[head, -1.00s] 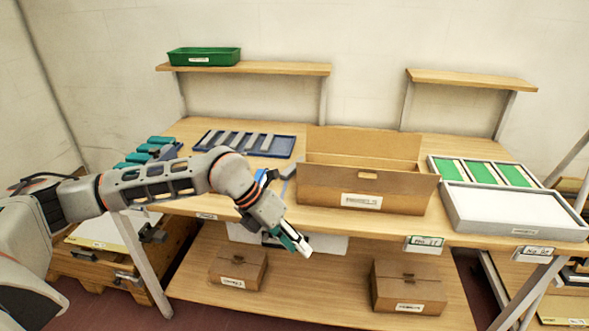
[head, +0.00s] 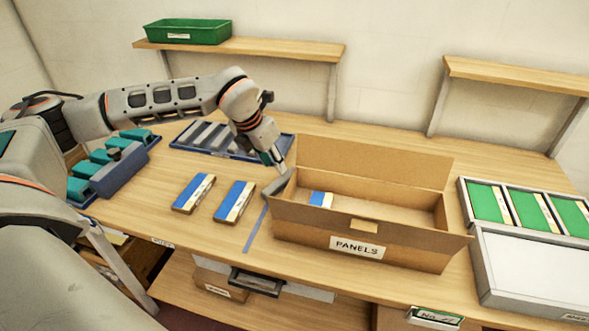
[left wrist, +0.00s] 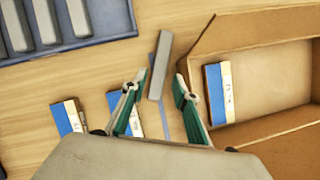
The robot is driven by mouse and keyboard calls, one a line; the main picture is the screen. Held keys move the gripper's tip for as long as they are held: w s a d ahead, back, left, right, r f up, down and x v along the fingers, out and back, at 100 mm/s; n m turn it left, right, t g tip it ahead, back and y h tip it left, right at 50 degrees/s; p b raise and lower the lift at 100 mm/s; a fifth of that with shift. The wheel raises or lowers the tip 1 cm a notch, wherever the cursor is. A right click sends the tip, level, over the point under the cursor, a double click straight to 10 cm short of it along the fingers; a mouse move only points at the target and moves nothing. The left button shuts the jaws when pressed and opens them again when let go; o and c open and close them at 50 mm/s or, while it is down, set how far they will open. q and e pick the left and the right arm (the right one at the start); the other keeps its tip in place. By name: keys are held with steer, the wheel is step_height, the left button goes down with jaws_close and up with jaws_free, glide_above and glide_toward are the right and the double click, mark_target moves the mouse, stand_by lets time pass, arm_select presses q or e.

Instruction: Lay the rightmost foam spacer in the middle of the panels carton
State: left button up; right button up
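A grey foam spacer (head: 277,184) lies on the table just left of the carton, apart from the others. In the left wrist view this spacer (left wrist: 160,62) lies ahead of and between my fingertips. Several more grey spacers (head: 205,134) lie in the blue tray (head: 176,142) behind. The open panels carton (head: 300,236) holds a blue-and-white panel (head: 320,199) at its left end; its middle looks empty. My left gripper (head: 272,158) is above the lone spacer; in the left wrist view its fingers (left wrist: 159,95) are apart. My right gripper is out of view.
Two blue-and-white panels (head: 235,201) lie on the table left of the carton, beside a blue strip (head: 257,230). The carton's raised back flap (head: 372,166) stands near my arm. A grey case with green panels (head: 488,203) stands at right. Shelves run behind.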

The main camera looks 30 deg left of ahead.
mark_target(281, 179)
arm_select(q)
steer(key=shift+w+f, duration=0.1)
steer(key=shift+w, duration=0.1)
steer(key=shift+x, duration=1.05)
steer(key=x, duration=0.3)
steer(key=p+x, duration=0.1)
steer(key=shift+s+d+f, duration=0.1)
steer(key=shift+s+f, duration=0.2)
steer(key=shift+w+f, duration=0.25)
steer(key=shift+f, duration=0.2)
steer(key=c, duration=0.6)
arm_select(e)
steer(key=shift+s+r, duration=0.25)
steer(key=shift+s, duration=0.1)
arm_select(q)
steer(key=shift+r, duration=0.1)
steer(key=shift+c, duration=0.2)
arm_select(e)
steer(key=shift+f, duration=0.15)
